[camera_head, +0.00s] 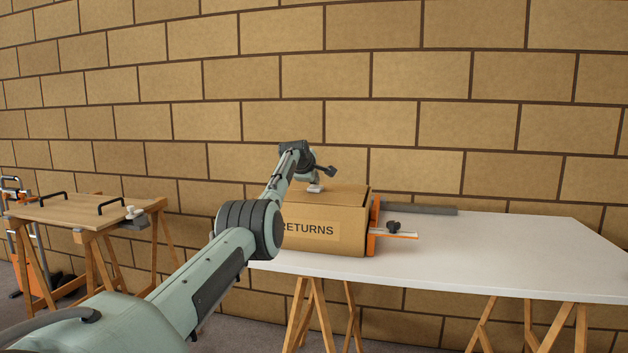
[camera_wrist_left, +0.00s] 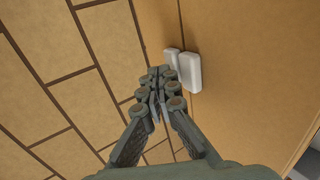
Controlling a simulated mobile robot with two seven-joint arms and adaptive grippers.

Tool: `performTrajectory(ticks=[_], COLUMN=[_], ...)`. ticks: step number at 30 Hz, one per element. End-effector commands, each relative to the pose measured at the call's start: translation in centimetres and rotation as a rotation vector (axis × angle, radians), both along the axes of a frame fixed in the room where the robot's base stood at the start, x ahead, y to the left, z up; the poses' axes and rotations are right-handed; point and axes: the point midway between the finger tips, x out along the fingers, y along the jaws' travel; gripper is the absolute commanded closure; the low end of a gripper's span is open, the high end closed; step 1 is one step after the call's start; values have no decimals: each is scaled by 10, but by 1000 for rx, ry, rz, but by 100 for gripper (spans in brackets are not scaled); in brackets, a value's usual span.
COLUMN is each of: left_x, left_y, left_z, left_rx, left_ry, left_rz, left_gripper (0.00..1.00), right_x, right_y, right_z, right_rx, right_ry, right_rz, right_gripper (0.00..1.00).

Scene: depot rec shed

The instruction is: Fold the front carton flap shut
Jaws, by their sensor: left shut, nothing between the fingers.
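The carton (camera_head: 345,225) is a brown box marked RETURNS and stands on the white table. Its top (camera_head: 346,191) looks flat and about level in the head view, partly hidden behind my left arm. In the left wrist view brown carton panels (camera_wrist_left: 245,65) fill the right side, with a thin seam running up from the fingertips. My left gripper (camera_head: 316,188) is shut and empty, its pale fingertips at the carton's top; they also show in the left wrist view (camera_wrist_left: 182,68). They look close to or touching the cardboard; contact is not clear. My right gripper is out of view.
An orange clamp-like fixture (camera_head: 373,225) with a dark knob (camera_head: 393,227) stands at the carton's right side. A grey bar (camera_head: 418,209) lies behind it. The white table (camera_head: 510,250) is clear to the right. A wooden bench (camera_head: 75,209) stands at left; a block wall is behind.

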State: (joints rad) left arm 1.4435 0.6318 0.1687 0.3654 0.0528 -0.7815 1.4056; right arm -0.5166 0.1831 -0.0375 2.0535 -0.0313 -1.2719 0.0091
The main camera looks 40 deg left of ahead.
Motion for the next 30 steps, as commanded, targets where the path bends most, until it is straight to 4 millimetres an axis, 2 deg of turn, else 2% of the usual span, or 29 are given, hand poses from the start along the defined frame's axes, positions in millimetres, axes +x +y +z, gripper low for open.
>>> performTrajectory(ticks=[2,15,23,30], left_x=[0,0,-1,-14], left_y=[0,0,-1,-8], left_z=[1,16,17,26], left_rx=[1,1,1,4], left_ry=[-1,-1,-2,-2], left_rz=[0,0,0,1], left_gripper=[100,100,100,100], right_x=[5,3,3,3], right_y=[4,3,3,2], right_z=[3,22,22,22], right_rx=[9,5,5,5], right_ry=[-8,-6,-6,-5], right_rz=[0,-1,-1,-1], right_gripper=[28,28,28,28])
